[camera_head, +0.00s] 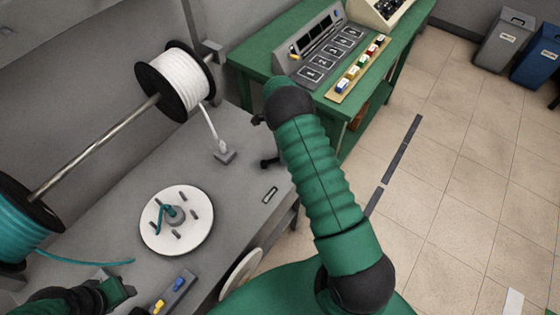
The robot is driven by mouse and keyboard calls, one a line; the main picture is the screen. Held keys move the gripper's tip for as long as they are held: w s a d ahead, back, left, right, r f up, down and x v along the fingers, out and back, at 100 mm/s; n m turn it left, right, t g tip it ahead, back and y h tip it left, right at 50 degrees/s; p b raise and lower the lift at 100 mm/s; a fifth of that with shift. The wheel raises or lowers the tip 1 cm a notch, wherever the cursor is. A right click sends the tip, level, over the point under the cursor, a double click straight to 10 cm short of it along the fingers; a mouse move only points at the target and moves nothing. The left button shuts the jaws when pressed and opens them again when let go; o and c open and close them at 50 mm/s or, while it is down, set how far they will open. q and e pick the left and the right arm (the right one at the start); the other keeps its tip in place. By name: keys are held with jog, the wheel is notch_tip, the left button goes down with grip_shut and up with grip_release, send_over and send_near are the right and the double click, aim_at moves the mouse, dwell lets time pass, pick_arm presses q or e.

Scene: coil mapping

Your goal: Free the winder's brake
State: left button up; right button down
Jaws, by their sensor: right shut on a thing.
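The winder's white round plate (160,236) lies on the grey bench, with several short pegs and a hub; a teal strand shows at the hub. My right gripper (264,142) is at the bench's far right edge, mostly hidden behind my green forearm. Only dark parts of it show there. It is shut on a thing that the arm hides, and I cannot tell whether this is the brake. My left gripper (122,289) is at the lower left, over the bench near the loose teal cable end (120,262); its jaws are unclear.
A white spool (181,82) and a teal spool (22,222) share a rod. The white cable ends at a small block (225,157). A grey box (178,292) with blue and yellow parts is near the front. A green table (262,45) holds a numbered panel (320,58).

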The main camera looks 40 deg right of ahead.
jog(key=w+n+b, duration=0.1)
jog(key=n, duration=0.1)
jog(key=w+d+n+h+b, duration=0.1)
jog(key=n, duration=0.1)
jog(key=shift+w+n, duration=0.3)
jog(key=shift+w, duration=0.05)
jog(key=shift+w+r+n+h+b, duration=0.15)
jog(key=shift+w+n+b, duration=0.1)
jog(key=shift+w+n, duration=0.45)
jog(key=shift+w+r+n+h+b, duration=0.1)
jog(key=shift+w+n+h+b, duration=0.2)
jog(key=shift+n, duration=0.6)
jog(key=shift+w+a, duration=0.1)
jog(key=shift+w, duration=0.05)
jog(key=shift+w+r+n, duration=0.1)
jog(key=shift+n, duration=0.2)
jog(key=c, duration=1.3)
grip_release()
jog(key=shift+c, duration=0.2)
jog(key=shift+f, duration=0.25)
jog(key=w+r, duration=0.3)
jog(key=r, duration=1.3)
jog(key=shift+a+r, duration=0.2)
jog(key=shift+a, duration=0.1)
